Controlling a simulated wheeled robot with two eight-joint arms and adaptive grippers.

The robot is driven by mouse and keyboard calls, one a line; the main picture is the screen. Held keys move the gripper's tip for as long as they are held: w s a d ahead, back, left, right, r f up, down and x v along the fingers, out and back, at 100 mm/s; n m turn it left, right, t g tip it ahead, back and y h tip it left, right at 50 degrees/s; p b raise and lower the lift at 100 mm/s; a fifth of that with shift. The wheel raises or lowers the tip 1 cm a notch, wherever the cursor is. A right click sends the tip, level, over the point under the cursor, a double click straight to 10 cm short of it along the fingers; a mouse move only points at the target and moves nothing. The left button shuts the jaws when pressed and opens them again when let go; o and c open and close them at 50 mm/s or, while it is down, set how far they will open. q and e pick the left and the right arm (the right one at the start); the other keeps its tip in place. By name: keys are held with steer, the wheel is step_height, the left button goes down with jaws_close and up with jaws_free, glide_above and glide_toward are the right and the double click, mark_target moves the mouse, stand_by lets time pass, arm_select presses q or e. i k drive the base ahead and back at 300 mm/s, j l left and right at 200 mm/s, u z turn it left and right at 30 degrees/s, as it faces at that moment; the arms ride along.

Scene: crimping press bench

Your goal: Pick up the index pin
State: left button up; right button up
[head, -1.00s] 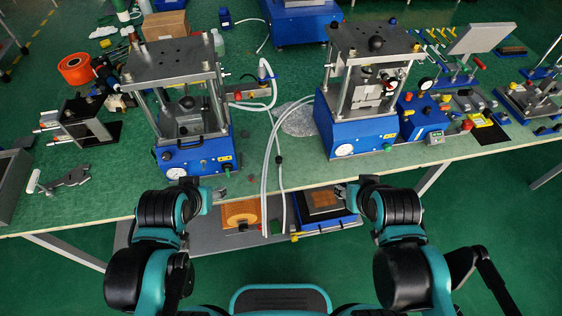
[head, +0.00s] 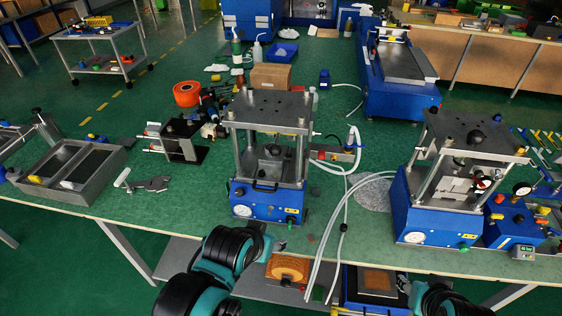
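I cannot single out the index pin for certain among the small parts on the green bench (head: 115,222). My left gripper (head: 272,241) is at the bench's front edge, just below the left blue press (head: 268,205). Its fingers are small and dark, and I cannot see whether they are open or shut. My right gripper (head: 406,284) is low at the front, below the bench edge and beside the lower shelf's blue-framed plate. Its fingers are mostly hidden by the wrist. No held object is visible in either gripper.
A grey two-part tray (head: 45,190) and a grey metal tool (head: 152,184) lie at the left. A dark fixture with rods (head: 183,145) stands left of the press. The right blue press (head: 440,213) and pale hoses (head: 335,230) stand right. The front-left bench is mostly clear.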

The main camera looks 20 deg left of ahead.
mark_target(343, 228)
steer(key=i+j+z, duration=0.15)
steer(key=z, duration=0.25)
steer(key=i+j+z, duration=0.2)
steer(key=z, duration=0.2)
